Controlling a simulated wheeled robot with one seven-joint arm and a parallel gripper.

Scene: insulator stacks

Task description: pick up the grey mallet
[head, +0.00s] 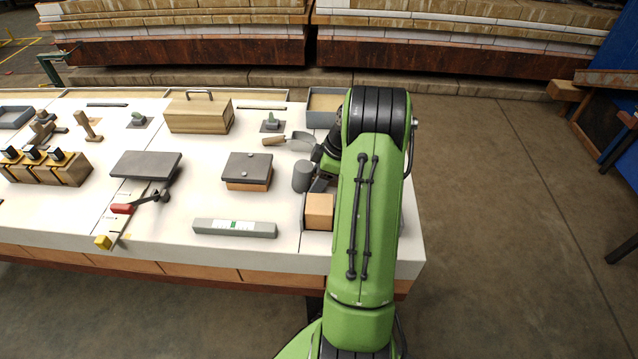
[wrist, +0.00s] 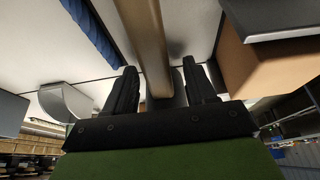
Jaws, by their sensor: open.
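The grey mallet's cylindrical head (head: 302,176) shows on the white table in the head view, just left of my forearm. My gripper (head: 319,184) is beside it at its right, mostly hidden by my green arm. In the wrist view, my gripper (wrist: 165,85) is open, its two dark fingers spread. A brown round handle (wrist: 150,40), seemingly the mallet's, runs between the fingers, with a dark grey part at its lower end. I cannot tell whether either finger touches it. In the head view the handle is hidden.
A trowel (head: 277,140) lies behind the mallet head, and a tan block (head: 319,210) stands in front. A dark-lidded box (head: 248,170) is to the left, and a grey level (head: 235,228) lies near the front edge. A grey tray (head: 322,103) stands behind.

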